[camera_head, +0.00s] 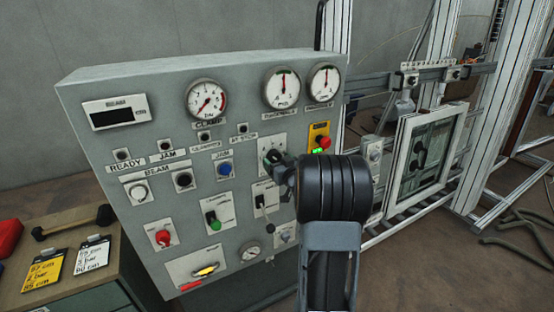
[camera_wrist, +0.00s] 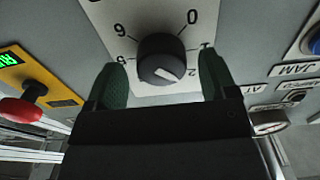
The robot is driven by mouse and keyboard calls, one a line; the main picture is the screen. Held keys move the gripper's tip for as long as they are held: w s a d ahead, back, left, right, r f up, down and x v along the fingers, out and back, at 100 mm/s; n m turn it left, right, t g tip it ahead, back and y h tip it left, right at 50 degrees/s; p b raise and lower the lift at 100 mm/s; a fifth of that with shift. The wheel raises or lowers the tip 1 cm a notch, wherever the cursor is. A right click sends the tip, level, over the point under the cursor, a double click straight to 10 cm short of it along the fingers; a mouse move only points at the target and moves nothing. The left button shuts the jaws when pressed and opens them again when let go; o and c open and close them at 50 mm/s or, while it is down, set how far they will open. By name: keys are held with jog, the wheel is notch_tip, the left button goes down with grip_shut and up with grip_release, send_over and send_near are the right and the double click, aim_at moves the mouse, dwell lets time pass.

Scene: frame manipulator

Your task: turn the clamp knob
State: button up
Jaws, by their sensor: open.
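The clamp knob is a round black knob with a white pointer mark (camera_wrist: 162,60), on a white numbered plate (camera_wrist: 138,18) in the wrist view. My gripper (camera_wrist: 163,84) is open, with one green-padded finger on each side of the knob. Small gaps seem to show between the pads and the knob; whether either pad touches cannot be told. In the head view my gripper (camera_head: 274,165) is at the knob's plate (camera_head: 272,142) on the panel, and my arm hides part of that area. The knob itself is mostly covered there.
The grey control panel (camera_head: 100,90) carries gauges, buttons and switches close around the knob. A red button on a yellow plate (camera_head: 319,128) is just to the right. A framed window (camera_head: 425,150) on aluminium rails stands further right. A bench with cards (camera_head: 92,255) is at lower left.

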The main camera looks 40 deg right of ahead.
jog(key=shift+w, duration=0.35)
jog(key=c, duration=0.9)
jog(key=shift+m, duration=0.3)
jog(key=m, duration=0.3)
jog(key=shift+m, duration=0.4)
jog(key=m+p, duration=0.1)
jog(key=m, duration=0.3)
jog(key=shift+r, duration=0.1)
jog(key=shift+m, duration=0.3)
